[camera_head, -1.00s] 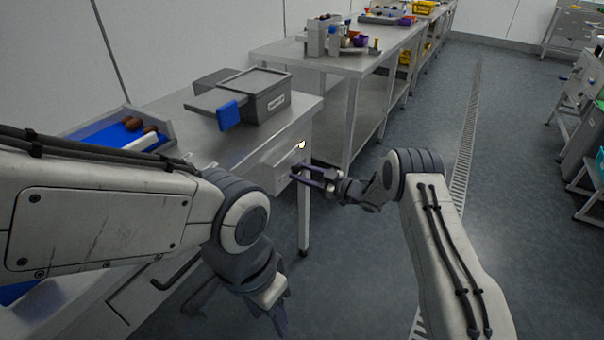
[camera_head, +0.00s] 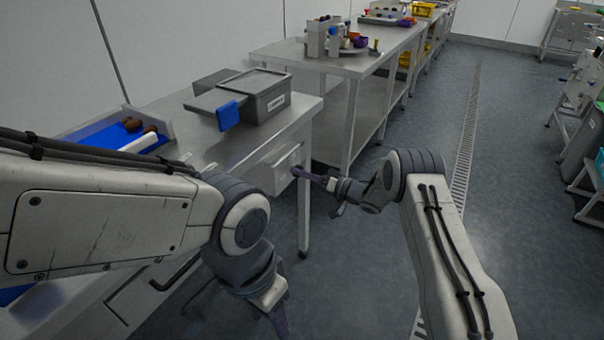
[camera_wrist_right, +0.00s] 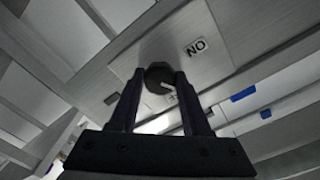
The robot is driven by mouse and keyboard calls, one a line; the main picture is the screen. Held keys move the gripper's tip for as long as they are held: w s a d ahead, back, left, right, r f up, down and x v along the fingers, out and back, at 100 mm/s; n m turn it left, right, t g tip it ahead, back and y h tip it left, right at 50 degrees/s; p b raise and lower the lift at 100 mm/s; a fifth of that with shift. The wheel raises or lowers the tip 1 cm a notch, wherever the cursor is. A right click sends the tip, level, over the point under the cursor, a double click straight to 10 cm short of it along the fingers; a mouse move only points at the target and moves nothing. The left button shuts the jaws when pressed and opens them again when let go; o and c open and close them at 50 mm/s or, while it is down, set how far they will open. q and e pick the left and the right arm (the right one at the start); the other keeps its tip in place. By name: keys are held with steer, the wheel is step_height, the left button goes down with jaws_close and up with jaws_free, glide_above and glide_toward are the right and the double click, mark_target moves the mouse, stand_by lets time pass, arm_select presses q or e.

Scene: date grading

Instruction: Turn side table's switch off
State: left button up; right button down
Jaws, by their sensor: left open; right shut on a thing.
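The lamp on the box is dark. My left gripper (camera_head: 275,312) is open and low at the front, away from the switch.
A grey lidded bin (camera_head: 266,105) with a blue piece stands on the side table. A blue-lined tray (camera_head: 100,132) holding brown dates is to the left. A longer steel table (camera_head: 335,64) stands behind.

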steer(key=m, duration=0.6)
steer(key=shift+d, duration=0.1)
stand_by(0.6)
steer(key=shift+c, duration=1.8)
jaws_free()
steer(key=v, duration=1)
steer(key=shift+s+d+p, duration=0.15)
steer(key=shift+s+p, duration=0.05)
steer(key=shift+p, duration=0.1)
